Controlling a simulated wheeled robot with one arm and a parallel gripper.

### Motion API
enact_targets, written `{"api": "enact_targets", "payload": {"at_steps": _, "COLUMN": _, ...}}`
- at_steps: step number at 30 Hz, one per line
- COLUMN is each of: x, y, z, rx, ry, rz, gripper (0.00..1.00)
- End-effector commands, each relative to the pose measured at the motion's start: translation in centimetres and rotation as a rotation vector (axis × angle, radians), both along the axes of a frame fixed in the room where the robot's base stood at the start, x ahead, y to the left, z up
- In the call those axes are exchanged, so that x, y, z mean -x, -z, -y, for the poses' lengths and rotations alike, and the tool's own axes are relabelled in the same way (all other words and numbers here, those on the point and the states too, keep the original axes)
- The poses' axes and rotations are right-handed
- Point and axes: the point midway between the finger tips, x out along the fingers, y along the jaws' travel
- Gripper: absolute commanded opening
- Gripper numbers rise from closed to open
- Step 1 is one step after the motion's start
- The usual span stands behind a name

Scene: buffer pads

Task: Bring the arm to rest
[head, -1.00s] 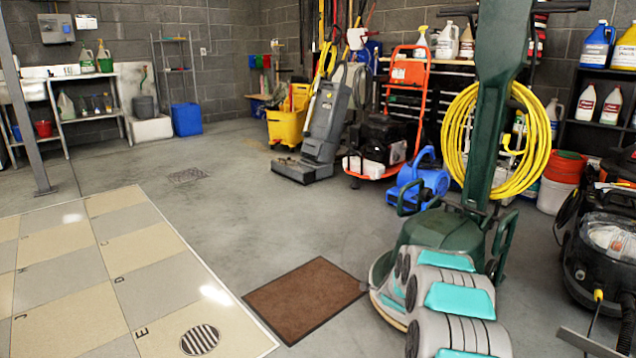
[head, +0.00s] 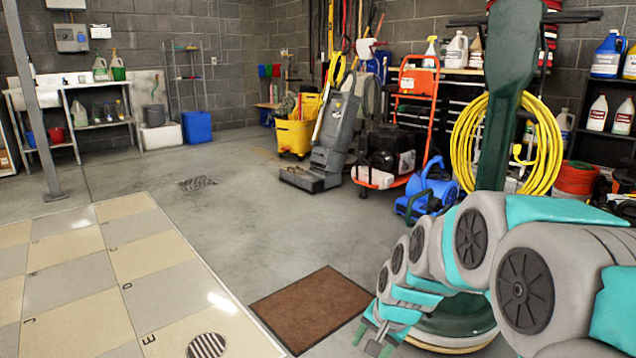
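My arm (head: 470,240), grey with teal bands, reaches in from the lower right and is bent downward. My gripper (head: 372,346) is at its lower end, near the bottom edge, just right of the brown mat (head: 312,308). The gripper is small in the view, and I cannot tell how far apart its fingers are. I see nothing held in it. The arm covers much of the green floor machine (head: 500,130) behind it, whose round base (head: 455,335) shows below the arm.
Yellow cable (head: 545,150) hangs coiled on the floor machine. A blue blower (head: 425,190), an orange-framed machine (head: 430,110) and a yellow bucket (head: 294,136) stand farther back. Checkered floor panels (head: 120,270) lie at left. The middle concrete floor (head: 230,225) is clear.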

Motion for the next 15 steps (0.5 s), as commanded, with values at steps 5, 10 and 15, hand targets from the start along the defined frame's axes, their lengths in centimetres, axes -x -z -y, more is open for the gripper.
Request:
{"api": "enact_targets", "payload": {"at_steps": 5, "x": 8.2, "y": -1.8, "z": 0.4, "rx": 0.075, "ry": -0.194, "rz": -0.08, "gripper": 0.59}}
{"api": "enact_targets", "payload": {"at_steps": 10, "x": 16.1, "y": -2.7, "z": 1.4, "rx": 0.136, "ry": -0.367, "rz": -0.169, "gripper": 0.59}}
{"api": "enact_targets", "payload": {"at_steps": 15, "x": 22.3, "y": -3.1, "z": 2.6, "rx": 0.18, "ry": -0.497, "rz": -0.243, "gripper": 0.59}}
